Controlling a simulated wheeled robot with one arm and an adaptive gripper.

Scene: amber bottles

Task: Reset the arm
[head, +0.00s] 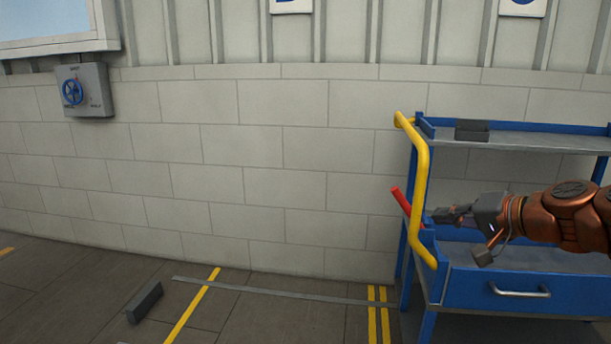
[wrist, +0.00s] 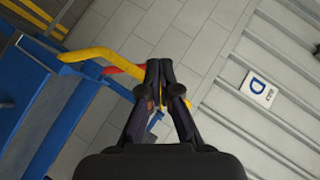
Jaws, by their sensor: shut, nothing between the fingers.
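My gripper (head: 436,216) is at the right in the head view, in front of the blue cart (head: 470,288) and close to its yellow handle (head: 421,175). The arm reaches in from the right edge. In the wrist view my gripper (wrist: 160,66) has its fingertips together with nothing between them. The yellow handle (wrist: 90,54) lies just beyond the fingertips there. I see no amber bottles in either view.
A red bar (head: 401,200) sticks out beside the handle. A dark block (head: 472,130) is on the cart's top shelf. Another dark block (head: 145,302) lies on the floor at left. A grey box with a blue wheel (head: 84,90) is on the wall. Open floor lies left of the cart.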

